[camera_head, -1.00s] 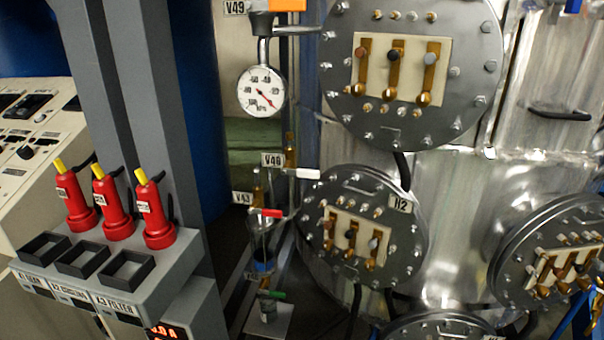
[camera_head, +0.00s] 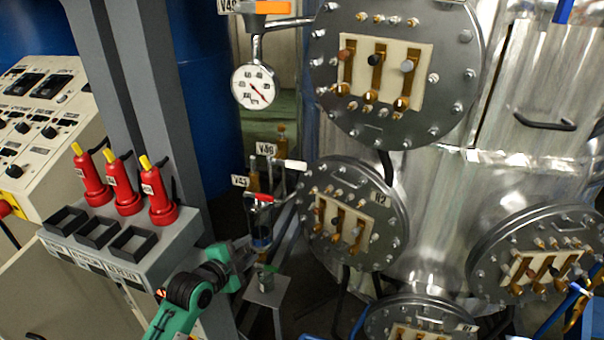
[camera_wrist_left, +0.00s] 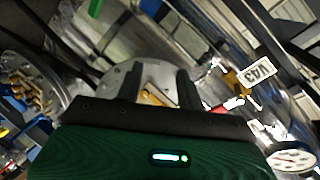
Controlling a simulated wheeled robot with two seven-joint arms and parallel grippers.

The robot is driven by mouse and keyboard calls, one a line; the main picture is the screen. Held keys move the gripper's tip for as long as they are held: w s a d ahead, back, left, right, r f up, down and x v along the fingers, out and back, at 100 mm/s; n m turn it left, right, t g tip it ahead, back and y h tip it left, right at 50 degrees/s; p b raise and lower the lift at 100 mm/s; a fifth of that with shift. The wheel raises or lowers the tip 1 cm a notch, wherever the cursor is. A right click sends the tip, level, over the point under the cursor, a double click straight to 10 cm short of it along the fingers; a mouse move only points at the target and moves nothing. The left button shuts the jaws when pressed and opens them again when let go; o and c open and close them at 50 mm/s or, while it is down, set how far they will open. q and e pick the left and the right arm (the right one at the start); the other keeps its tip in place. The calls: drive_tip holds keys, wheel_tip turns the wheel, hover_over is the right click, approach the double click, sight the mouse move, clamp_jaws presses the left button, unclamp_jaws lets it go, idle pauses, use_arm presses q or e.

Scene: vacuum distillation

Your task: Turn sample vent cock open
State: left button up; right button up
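The sample valves stand left of the large metal vessel. A red-handled cock (camera_head: 264,198) sits beside the V43 tag (camera_head: 240,181), and a white-handled one (camera_head: 290,165) beside the upper tag (camera_head: 266,149). I cannot tell which is the sample vent cock. A small glass sample vessel (camera_head: 261,232) hangs below the red handle, with a green handle (camera_head: 267,268) under it. My left gripper (camera_head: 244,253) is low, left of the vessel. In the left wrist view its fingers (camera_wrist_left: 158,76) are apart and empty; the red handle (camera_wrist_left: 221,108) and V43 tag (camera_wrist_left: 257,73) lie to their right. My right gripper is out of view.
A grey stand (camera_head: 185,235) with red bottles (camera_head: 126,191) and black square holders (camera_head: 133,243) is close to my left arm. A dial gauge (camera_head: 255,87) hangs above the valves. Round bolted flanges (camera_head: 390,250) stand to the right. A small metal plate (camera_head: 267,292) lies below the sample vessel.

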use_arm(q)
drive_tip(key=s+d+r+m+h+p, duration=0.1)
drive_tip(key=d+r+m, duration=0.1)
drive_tip(key=r, duration=0.6)
drive_tip(key=s+d+r+m+h, duration=0.1)
drive_tip(key=d+r+m+h, duration=0.15)
drive_tip(key=r, duration=0.55)
drive_tip(key=m+h, duration=0.1)
drive_tip(key=m, duration=0.3)
approach(294, 167)
drive_tip(key=shift+n+t, duration=0.25)
drive_tip(key=shift+t, duration=0.15)
drive_tip(key=p+x, duration=0.5)
drive_tip(key=x, duration=0.6)
drive_tip(key=shift+d+p, duration=0.3)
drive_tip(key=shift+w+d+f, duration=0.1)
drive_tip(key=shift+w+d, duration=0.2)
drive_tip(key=shift+w, duration=0.05)
drive_tip(key=shift+f, duration=0.1)
clamp_jaws()
